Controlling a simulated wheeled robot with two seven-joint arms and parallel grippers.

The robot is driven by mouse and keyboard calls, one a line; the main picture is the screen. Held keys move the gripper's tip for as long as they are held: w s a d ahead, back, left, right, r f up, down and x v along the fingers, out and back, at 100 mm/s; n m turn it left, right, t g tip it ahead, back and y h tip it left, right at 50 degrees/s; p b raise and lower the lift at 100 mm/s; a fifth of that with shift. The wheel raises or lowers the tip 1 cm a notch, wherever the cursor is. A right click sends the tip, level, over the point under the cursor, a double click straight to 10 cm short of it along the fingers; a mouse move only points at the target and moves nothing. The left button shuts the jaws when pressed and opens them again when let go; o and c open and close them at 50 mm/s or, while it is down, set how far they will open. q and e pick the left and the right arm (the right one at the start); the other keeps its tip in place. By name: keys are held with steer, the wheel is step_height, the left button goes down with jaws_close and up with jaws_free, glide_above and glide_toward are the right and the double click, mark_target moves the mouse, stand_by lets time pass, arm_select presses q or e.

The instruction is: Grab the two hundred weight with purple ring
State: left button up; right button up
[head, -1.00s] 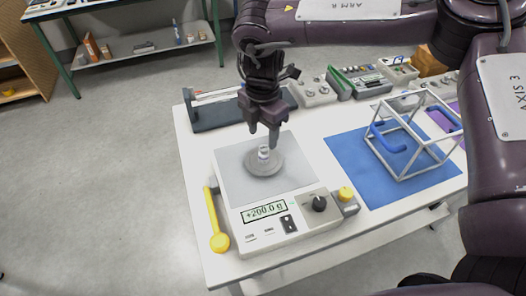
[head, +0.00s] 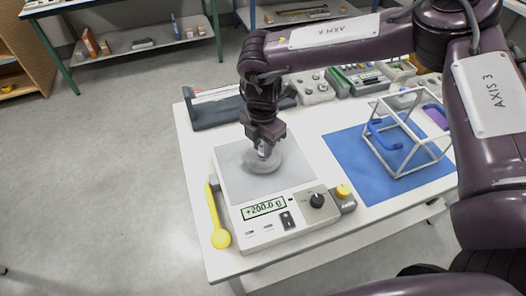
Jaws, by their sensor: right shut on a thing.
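The weight (head: 264,150) is a small metal piece standing on the round pan (head: 276,164) of the scale (head: 235,188). Its ring is mostly hidden by the fingers now. The scale's display (head: 264,208) reads +200.0 g. My right gripper (head: 264,145) reaches down from above and is shut on the weight, which still appears to be at the pan. My left gripper is not in view.
A blue mat (head: 360,182) to the right bears a white open-frame cube (head: 402,165) with a blue handle. A yellow tool (head: 217,220) lies left of the scale. Weights in a grey block (head: 312,88) and other trays line the back edge.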

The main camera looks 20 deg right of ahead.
jaws_close()
steer(key=shift+r, duration=0.1)
